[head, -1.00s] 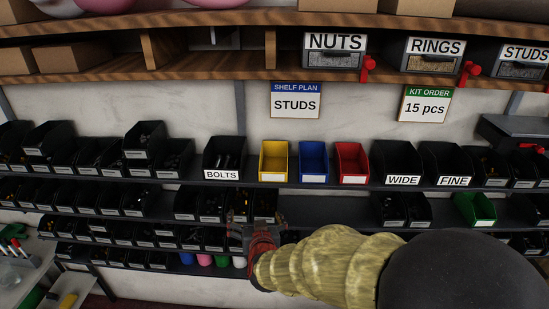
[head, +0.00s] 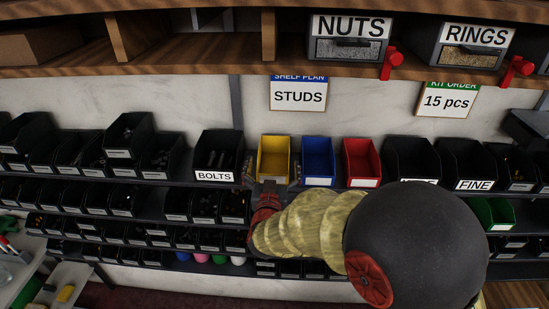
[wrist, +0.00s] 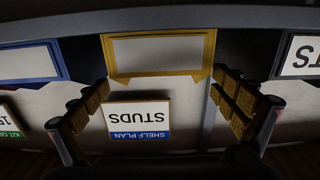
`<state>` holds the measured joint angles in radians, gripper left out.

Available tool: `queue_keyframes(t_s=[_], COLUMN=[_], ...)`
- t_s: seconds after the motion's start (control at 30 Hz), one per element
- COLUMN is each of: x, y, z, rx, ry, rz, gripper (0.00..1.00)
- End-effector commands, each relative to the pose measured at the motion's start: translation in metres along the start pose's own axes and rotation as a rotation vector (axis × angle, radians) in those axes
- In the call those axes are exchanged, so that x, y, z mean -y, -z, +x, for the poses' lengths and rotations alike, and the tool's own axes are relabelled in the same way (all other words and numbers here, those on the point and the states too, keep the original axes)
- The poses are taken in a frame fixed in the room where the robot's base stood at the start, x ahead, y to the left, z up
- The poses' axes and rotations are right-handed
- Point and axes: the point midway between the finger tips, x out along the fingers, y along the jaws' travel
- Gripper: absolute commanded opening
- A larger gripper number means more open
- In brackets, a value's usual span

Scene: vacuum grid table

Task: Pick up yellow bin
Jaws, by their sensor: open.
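The yellow bin (head: 274,155) stands on the upper rack shelf between the black BOLTS bin and the blue bin. It looks empty in the head view, and its white front label is hidden there by my gripper. My gripper (head: 271,178) is at the front of the yellow bin, fingers spread to its left and right. In the upside-down wrist view, the yellow bin's front (wrist: 160,75) with its blank white label lies ahead, between the open fingers (wrist: 163,103). The fingers hold nothing, and I cannot tell whether they touch the bin.
The blue bin (head: 318,160) and red bin (head: 361,162) stand to the right, the black BOLTS bin (head: 217,155) close on the left. A STUDS shelf plan sign (head: 298,95) hangs above. The wooden shelf (head: 200,62) with NUTS and RINGS drawers overhangs higher up.

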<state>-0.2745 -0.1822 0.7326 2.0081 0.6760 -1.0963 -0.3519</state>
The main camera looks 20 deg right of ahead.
Motion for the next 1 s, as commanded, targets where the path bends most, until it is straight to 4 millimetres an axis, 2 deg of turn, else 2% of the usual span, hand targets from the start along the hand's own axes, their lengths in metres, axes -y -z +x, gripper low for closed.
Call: queue_keyframes(t_s=[0.5,0.83,1.0], x=[0.001,0.001,0.001], y=[0.002,0.002,0.002], z=[0.060,0.065,0.065], rx=[0.001,0.001,0.001], ry=[0.001,0.002,0.002], rz=[-0.001,0.000,0.000], gripper=[0.97,0.96,0.87])
